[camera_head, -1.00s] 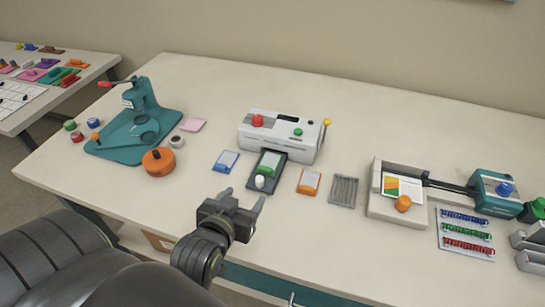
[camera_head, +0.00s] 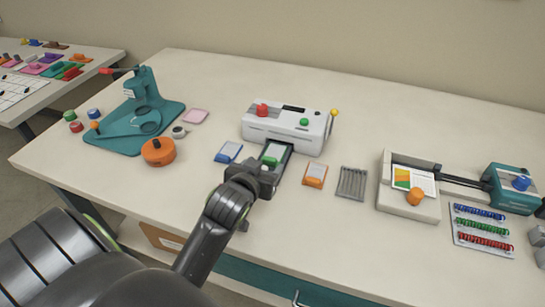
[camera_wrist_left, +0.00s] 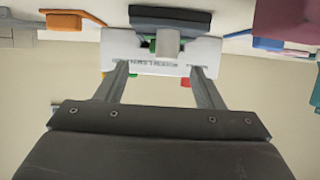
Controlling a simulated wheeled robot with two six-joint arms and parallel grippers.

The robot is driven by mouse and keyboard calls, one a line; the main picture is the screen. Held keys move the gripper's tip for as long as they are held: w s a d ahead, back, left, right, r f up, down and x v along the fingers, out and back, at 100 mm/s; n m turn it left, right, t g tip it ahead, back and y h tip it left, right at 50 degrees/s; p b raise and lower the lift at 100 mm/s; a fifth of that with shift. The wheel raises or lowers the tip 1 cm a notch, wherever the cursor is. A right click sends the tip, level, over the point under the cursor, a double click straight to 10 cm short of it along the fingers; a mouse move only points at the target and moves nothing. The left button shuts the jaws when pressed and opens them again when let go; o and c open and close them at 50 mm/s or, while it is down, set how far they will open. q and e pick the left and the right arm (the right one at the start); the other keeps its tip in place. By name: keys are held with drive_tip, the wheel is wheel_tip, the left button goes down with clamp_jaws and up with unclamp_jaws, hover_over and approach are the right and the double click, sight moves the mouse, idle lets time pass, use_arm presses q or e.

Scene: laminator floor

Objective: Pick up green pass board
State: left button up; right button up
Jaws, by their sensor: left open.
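The green pass board (camera_head: 272,154) lies on the dark feed tray (camera_head: 286,157) in front of the white laminator (camera_head: 285,130). My left gripper (camera_head: 262,172) is just in front of it and hides the near part of the tray. In the left wrist view my two fingers (camera_wrist_left: 160,70) stand apart with nothing between them. Beyond them, that view shows the laminator (camera_wrist_left: 135,62), a pale block (camera_wrist_left: 167,43) and a bit of green (camera_wrist_left: 152,45). I cannot tell whether the fingers touch the board. My right gripper is not in view.
A blue-edged card (camera_head: 229,151) lies left of the tray and an orange one (camera_head: 315,175) right of it, both close to my gripper. A grey ribbed pad (camera_head: 351,183) and a trimmer (camera_head: 408,205) stand farther right. A teal press (camera_head: 147,110) stands left.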

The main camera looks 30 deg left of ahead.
sight(270, 157)
use_arm(q)
drive_tip(key=shift+a+x, duration=0.15)
drive_tip(key=shift+x, duration=1.2)
drive_tip(key=shift+a+x, duration=0.15)
drive_tip(key=shift+x, duration=1.2)
drive_tip(key=shift+s, duration=0.15)
drive_tip(key=c, duration=1.1)
drive_tip(key=shift+o, duration=0.2)
